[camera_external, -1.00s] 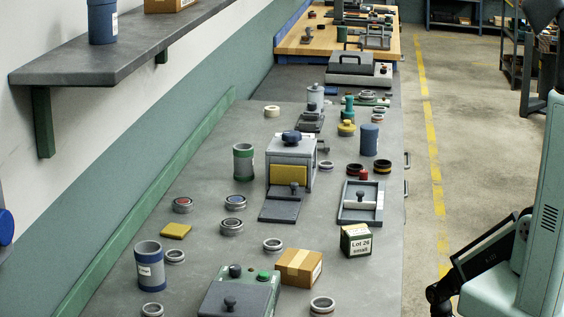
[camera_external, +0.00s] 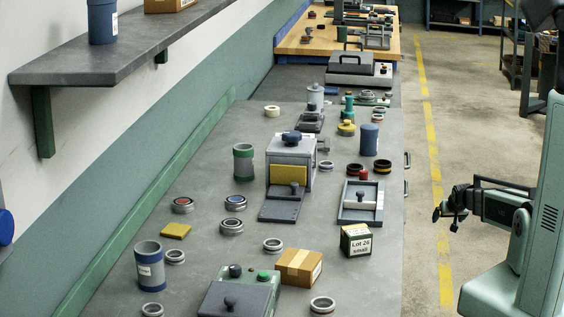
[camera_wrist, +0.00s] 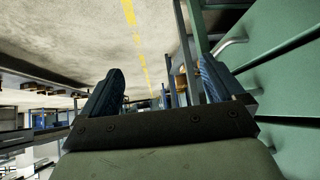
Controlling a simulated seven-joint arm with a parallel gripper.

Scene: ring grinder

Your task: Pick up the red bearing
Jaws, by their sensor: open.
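The red bearing (camera_external: 182,205), a grey ring with a red centre, lies on the grey bench (camera_external: 205,270) at the left, behind a yellow block. My gripper (camera_external: 445,213) is off the bench's right edge, over the floor, far to the right of the red bearing. In the wrist view my gripper (camera_wrist: 160,92) shows two blue fingers spread apart with nothing held between them. The red bearing is not visible in the wrist view.
A blue-centred bearing (camera_external: 235,203) and another ring (camera_external: 231,227) lie near the red one. A yellow block (camera_external: 175,231), a green-banded cylinder (camera_external: 243,161), a grey press (camera_external: 291,160) and a cardboard box (camera_external: 299,266) stand around. A shelf (camera_external: 120,58) overhangs the upper left.

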